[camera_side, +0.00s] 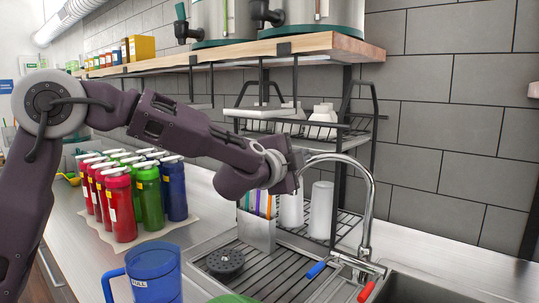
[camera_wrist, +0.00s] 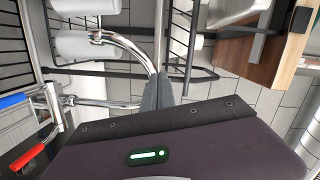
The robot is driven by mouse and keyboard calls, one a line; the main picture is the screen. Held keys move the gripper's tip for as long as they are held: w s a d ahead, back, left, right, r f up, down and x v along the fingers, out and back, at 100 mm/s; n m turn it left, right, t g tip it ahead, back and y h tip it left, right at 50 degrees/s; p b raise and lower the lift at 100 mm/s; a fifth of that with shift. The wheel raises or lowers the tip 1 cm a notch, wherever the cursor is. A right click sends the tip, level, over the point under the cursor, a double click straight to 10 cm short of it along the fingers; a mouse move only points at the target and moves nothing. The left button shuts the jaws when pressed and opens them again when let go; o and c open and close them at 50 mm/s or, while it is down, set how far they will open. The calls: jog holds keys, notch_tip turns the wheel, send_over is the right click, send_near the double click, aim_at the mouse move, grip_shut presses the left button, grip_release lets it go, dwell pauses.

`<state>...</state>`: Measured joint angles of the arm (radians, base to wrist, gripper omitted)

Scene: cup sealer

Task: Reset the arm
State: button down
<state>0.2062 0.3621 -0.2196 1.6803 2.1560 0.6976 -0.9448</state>
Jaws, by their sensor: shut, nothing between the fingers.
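My gripper (camera_side: 298,162) is raised at the end of my arm in the side view, just left of the top of the chrome faucet's curved neck (camera_side: 367,185). Part of it is hidden or too small to make out there. In the wrist view the grey fingertips (camera_wrist: 163,90) are together, with nothing held. The faucet neck (camera_wrist: 135,50) passes close to them in that view; I cannot tell whether they touch.
A black dish rack (camera_side: 345,135) with white cups (camera_side: 321,208) stands behind the faucet. Red, green and blue bottles (camera_side: 122,207) stand left on the counter. A blue pitcher (camera_side: 154,275) is in front. A wooden shelf (camera_side: 300,44) hangs above. The sink (camera_side: 410,290) is right.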

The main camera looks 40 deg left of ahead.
jog(key=s+a, duration=0.5)
jog(key=a, duration=0.2)
jog(key=shift+s+r, duration=0.15)
jog(key=shift+r, duration=0.1)
jog(key=s+a+f+n+g+y, duration=0.3)
jog(key=s+a+n+g, duration=0.15)
jog(key=s, duration=0.55)
jog(key=s+a+f+n+g+y, duration=0.25)
jog(key=s+a+n, duration=0.25)
jog(key=s, duration=0.6)
jog(key=s+d+f+n+g+h, duration=0.1)
jog(key=s+d+f+g+h, duration=0.1)
jog(key=s+d+f+h, duration=0.2)
jog(key=s+d+f+n+g+h, duration=0.2)
jog(key=s+d+f+h, duration=0.2)
jog(key=s+d, duration=0.6)
jog(key=s, duration=0.2)
jog(key=shift+s, duration=0.3)
